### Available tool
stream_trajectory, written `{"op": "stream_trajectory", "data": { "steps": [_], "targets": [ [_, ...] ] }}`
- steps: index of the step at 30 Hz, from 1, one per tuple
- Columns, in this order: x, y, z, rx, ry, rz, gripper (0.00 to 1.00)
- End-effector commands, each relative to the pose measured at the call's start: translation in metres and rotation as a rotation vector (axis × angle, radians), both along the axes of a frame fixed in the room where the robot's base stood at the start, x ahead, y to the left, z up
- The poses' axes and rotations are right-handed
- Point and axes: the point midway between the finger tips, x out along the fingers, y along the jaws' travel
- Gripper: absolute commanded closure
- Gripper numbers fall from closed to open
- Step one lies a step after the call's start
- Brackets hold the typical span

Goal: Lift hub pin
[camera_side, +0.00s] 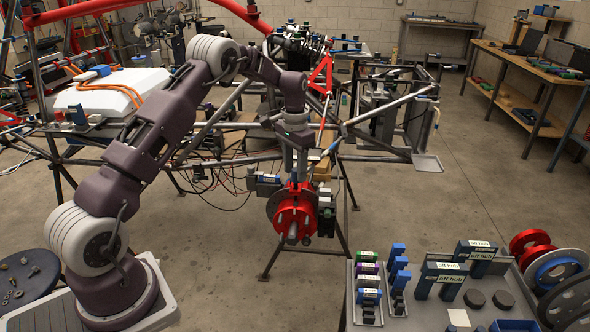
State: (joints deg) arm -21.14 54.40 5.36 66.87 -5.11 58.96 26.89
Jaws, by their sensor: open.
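A red hub (297,210) is mounted on the tube chassis at the middle of the view, with a grey disc (274,207) behind it. A short grey pin-like end (292,234) sticks out of the hub's front; I cannot tell whether this is the hub pin. My gripper (299,177) points down directly above the hub, at its top edge. Its jaws are open, but they are small here and nothing clearly shows between them. I cannot tell whether they touch the hub.
A grey table (420,312) at the lower right holds blue blocks labelled "off hub" (476,250), small labelled blocks and red and blue wheels (530,243). Chassis tubes (385,108) and stand legs surround the hub. A dark round tray (28,285) is at lower left.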

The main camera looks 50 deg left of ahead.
Motion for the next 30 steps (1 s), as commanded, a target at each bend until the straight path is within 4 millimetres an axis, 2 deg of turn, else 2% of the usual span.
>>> {"op": "stream_trajectory", "data": {
  "steps": [6, 9, 12, 20, 22, 23, 26, 27, 29, 30],
  "targets": [
    [0.001, 0.000, 0.044, 0.002, -0.005, 0.000, 0.57],
    [0.001, 0.000, 0.059, 0.002, -0.004, 0.000, 0.57],
    [0.000, 0.000, 0.067, 0.001, -0.002, 0.000, 0.57],
    [0.000, 0.000, 0.069, 0.001, -0.002, 0.000, 0.57],
    [-0.003, -0.007, 0.081, 0.003, -0.015, 0.001, 0.57],
    [-0.006, -0.013, 0.092, 0.006, -0.027, 0.002, 0.57],
    [-0.033, -0.052, 0.151, 0.016, -0.094, 0.009, 0.57],
    [-0.052, -0.071, 0.176, 0.018, -0.129, 0.012, 0.57],
    [-0.085, -0.101, 0.207, 0.020, -0.180, 0.013, 0.57],
    [-0.110, -0.119, 0.223, 0.021, -0.215, 0.013, 0.57]
  ]
}}
